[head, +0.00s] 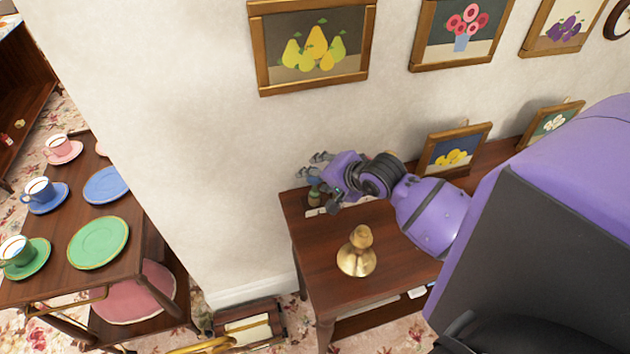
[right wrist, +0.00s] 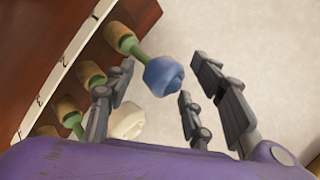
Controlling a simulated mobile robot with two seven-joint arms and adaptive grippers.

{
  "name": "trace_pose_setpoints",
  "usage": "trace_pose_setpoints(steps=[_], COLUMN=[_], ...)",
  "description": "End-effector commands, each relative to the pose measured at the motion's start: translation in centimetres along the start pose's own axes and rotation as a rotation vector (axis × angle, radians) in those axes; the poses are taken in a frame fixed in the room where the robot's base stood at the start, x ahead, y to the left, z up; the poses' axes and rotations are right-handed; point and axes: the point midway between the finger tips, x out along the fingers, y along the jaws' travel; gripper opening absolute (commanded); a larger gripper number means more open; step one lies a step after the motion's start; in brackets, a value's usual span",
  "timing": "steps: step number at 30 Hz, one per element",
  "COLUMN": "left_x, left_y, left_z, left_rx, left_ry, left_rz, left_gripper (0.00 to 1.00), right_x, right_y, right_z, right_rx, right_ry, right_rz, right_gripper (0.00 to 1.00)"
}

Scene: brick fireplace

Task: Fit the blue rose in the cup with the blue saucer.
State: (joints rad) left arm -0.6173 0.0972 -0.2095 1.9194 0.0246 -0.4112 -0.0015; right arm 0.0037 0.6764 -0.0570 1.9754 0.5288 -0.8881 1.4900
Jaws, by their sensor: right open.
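The blue rose (right wrist: 163,76) shows in the right wrist view, with a green stem in a brown cork-like holder. My right gripper (right wrist: 165,70) is open, its fingers on both sides of the rose head without visibly closing on it. In the head view, my right gripper (head: 316,168) is over the far left corner of the side table, and the rose cannot be made out there. The blue cup (head: 38,190) stands on its blue saucer (head: 60,200) on the cart at left, with a pale filling. My left gripper is not in view.
A white rose (right wrist: 126,122) stands near the blue one, beside a numbered strip (right wrist: 62,65). A brass bell (head: 357,252) stands on the side table (head: 390,285). The cart (head: 60,290) also holds pink and green cups and plates. A wall corner (head: 190,150) separates both.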

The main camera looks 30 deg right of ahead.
Motion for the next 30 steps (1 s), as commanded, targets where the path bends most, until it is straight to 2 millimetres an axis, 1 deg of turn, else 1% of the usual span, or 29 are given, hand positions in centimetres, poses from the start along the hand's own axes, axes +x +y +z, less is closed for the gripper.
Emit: trace_pose_setpoints(steps=[4, 12, 14, 15, 24, 29, 30], left_x=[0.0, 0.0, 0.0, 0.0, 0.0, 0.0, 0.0], left_y=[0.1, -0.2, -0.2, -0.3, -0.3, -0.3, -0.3], left_z=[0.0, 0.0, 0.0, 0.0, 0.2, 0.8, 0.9], left_rx=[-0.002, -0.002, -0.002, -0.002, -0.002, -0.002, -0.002], left_ry=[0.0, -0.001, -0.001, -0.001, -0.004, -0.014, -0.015], left_rz=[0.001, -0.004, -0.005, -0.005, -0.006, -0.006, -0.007], left_gripper=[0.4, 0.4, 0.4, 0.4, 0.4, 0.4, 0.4], right_x=[0.0, 0.0, 0.0, 0.0, -0.2, -1.1, -1.5], right_y=[0.1, 0.1, 0.1, 0.1, -0.1, -1.1, -1.6], right_z=[0.0, 0.0, 0.0, 0.0, 0.0, -0.3, -0.4], right_rx=[0.0, 0.0, 0.001, 0.0, 0.0, 0.0, 0.0], right_ry=[0.0, 0.0, -0.001, 0.0, -0.001, -0.001, -0.001], right_rz=[0.001, 0.002, 0.002, 0.001, 0.001, 0.0, 0.0], right_gripper=[0.49, 0.14, 0.06, 0.04, 0.04, 0.04, 0.04])
